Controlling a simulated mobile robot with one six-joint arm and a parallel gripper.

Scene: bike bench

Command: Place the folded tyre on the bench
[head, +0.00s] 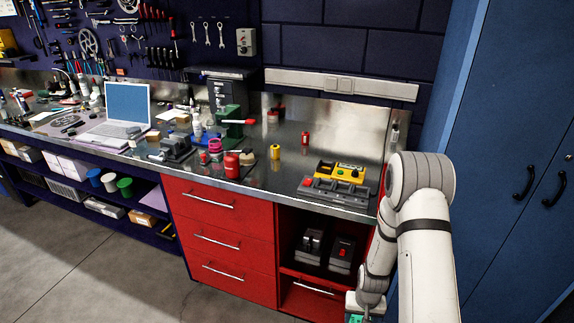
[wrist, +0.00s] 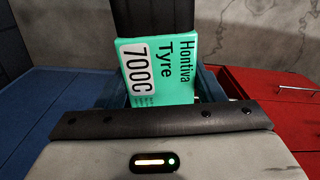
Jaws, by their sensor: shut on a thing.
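The folded tyre (wrist: 158,72) is black with a teal sleeve printed "Hontiva Tyre 700C". In the wrist view it sits upright between the jaws of my gripper (wrist: 158,98), which are shut on it. In the head view only a small teal bit of the tyre (head: 355,319) shows at the bottom edge, below my arm's wrist; the rest is cut off. My gripper is low, in front of the right end of the bench and below its top. The bench (head: 245,188) has a grey metal top, with red drawers and an open shelf below.
A yellow device (head: 342,171) and a grey tray (head: 337,193) stand near the bench's right end. A red jar (head: 232,165), a yellow can (head: 275,152) and a laptop (head: 122,111) stand further left. A blue cabinet (head: 515,150) stands close on the right. Bare top shows behind the yellow can.

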